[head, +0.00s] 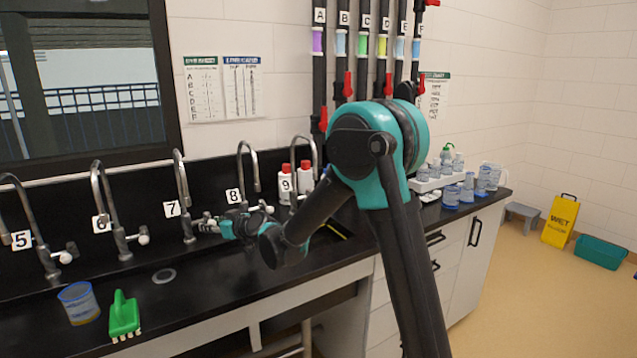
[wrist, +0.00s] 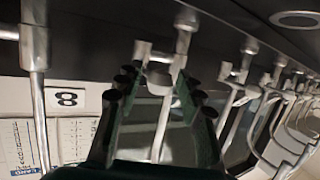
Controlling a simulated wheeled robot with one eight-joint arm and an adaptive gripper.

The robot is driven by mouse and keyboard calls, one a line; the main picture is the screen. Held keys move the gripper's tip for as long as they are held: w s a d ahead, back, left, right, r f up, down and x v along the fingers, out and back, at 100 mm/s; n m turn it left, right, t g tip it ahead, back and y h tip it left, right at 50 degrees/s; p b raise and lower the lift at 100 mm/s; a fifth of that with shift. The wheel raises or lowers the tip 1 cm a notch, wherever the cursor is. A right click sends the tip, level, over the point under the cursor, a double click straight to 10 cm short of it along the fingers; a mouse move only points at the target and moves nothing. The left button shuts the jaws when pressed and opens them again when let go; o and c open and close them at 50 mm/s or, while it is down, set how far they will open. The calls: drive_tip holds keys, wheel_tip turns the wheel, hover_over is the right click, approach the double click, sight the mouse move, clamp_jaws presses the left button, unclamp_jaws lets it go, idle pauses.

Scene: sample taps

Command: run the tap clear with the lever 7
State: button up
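Tap 7 (head: 184,205) is a chrome gooseneck tap by the label 7 (head: 172,209) on the dark back panel. Its lever (head: 207,220) points right, toward my gripper (head: 214,225). In the wrist view, which is upside down, the same tap (wrist: 184,40) stands ahead, with its lever's pale end (wrist: 158,84) between the fingers of my gripper (wrist: 160,90). The fingers are apart, one on each side of the lever end. I cannot tell whether they touch it. No water stream is clear at the spout.
Tap 8 (head: 241,175) stands close to the right of my gripper, and tap 6 (head: 110,215) to the left. A drain (head: 164,276) lies below tap 7.

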drive_tip(key=shift+w+d, duration=0.65)
drive_tip(key=shift+w, duration=0.25)
drive_tip(key=shift+w+d, duration=0.65)
drive_tip(key=shift+w, duration=0.3)
drive_tip(key=shift+w+d, duration=0.65)
drive_tip(key=shift+w, duration=0.25)
drive_tip(key=shift+s+a, duration=0.1)
drive_tip(key=shift+s, duration=0.05)
drive_tip(key=shift+s+a, duration=0.1)
drive_tip(key=shift+s, duration=0.05)
idle(1.6)
drive_tip(key=shift+s, duration=0.1)
drive_tip(key=v, duration=0.7)
idle(0.5)
